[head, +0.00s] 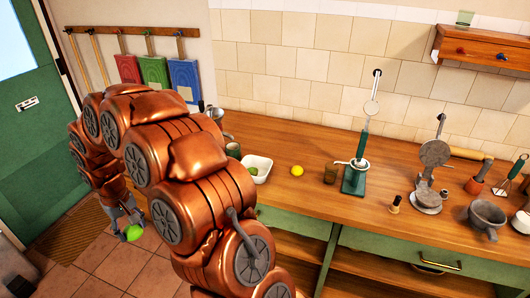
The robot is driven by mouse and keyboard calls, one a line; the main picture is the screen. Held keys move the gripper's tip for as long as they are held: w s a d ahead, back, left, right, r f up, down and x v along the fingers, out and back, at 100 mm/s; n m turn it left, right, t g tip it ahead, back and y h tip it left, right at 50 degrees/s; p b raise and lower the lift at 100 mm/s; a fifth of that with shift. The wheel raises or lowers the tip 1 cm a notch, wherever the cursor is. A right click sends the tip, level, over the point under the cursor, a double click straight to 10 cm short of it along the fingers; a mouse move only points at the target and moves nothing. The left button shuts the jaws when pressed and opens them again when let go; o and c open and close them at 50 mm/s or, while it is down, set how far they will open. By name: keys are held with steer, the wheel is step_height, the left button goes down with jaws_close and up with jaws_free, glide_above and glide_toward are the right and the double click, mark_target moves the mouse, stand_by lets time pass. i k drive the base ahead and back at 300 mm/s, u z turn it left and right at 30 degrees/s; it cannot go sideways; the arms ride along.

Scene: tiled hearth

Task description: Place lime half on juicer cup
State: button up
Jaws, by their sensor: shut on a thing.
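My gripper (127,222) is at the lower left, over the tiled floor and away from the counter. It is shut on a bright green lime half (134,233), which shows below the fingers. Part of the lime half is hidden by the fingers. The juicer (354,180) stands upright on the wooden counter, with a green base and column and a raised lever. Its pale juicer cup (351,164) sits partway up, far to the right of my gripper. I see nothing lying in the cup, but its inside is too small to tell.
On the counter (300,205) are a white bowl (262,164) with green fruit, a yellow lemon (297,171) and a brown glass (330,174) left of the juicer. A grey press (433,155) and several utensils stand right. My arm hides the counter's left end.

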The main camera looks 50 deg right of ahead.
mark_target(360, 161)
steer(key=z, duration=1.75)
steer(key=i, duration=1)
